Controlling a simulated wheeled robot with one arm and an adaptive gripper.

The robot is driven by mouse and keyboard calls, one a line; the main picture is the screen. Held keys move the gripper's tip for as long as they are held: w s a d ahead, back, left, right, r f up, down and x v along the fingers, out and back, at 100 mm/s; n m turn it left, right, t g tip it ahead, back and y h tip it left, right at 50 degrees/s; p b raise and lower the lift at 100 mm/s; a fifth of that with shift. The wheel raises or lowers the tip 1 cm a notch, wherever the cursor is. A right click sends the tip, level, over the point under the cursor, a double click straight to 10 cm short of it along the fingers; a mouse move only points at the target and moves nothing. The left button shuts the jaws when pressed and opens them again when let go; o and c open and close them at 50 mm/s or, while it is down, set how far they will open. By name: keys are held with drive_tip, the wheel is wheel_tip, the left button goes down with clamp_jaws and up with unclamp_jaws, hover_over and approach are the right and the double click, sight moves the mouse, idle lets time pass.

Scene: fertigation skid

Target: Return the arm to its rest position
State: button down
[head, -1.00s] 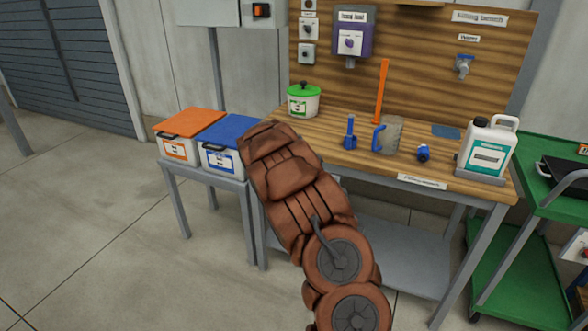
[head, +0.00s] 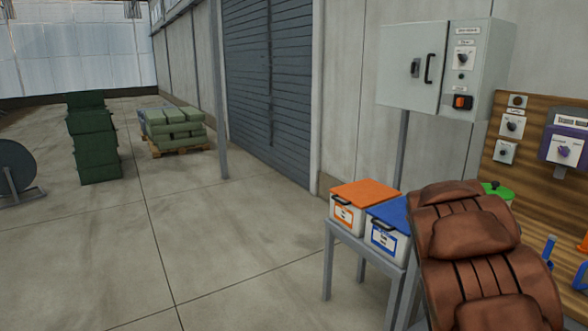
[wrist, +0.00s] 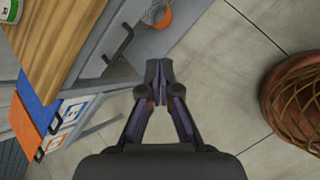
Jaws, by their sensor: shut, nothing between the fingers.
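My arm, reddish brown and padded, rises at the lower right of the head view, in front of the workbench. My gripper shows only in the wrist view (wrist: 158,72), where its dark fingers are together with nothing between them. It hangs over the bare concrete floor, beside the bench and the small stand. The head view does not show the gripper; my arm hides part of the bench.
An orange-lidded box (head: 362,196) and a blue-lidded box (head: 388,216) stand on a grey stand (head: 328,262). A grey cabinet (head: 412,68) is on the wall. A loaded pallet (head: 178,150) and stacked green crates (head: 92,138) stand far left. The floor between is clear.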

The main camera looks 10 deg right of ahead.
drive_tip(key=s+a+r+m+g+y+p, duration=0.1)
drive_tip(key=s+a+m+y, duration=0.3)
drive_tip(key=s+a, duration=1.2)
drive_tip(key=s+a+r+m+g+y+p, duration=0.2)
drive_tip(key=s+a+m, duration=0.7)
drive_tip(key=s+a, duration=0.8)
drive_tip(key=shift+a+r+y+p, duration=0.35)
drive_tip(key=shift+r+y+p, duration=0.1)
drive_tip(key=shift+r+y, duration=0.55)
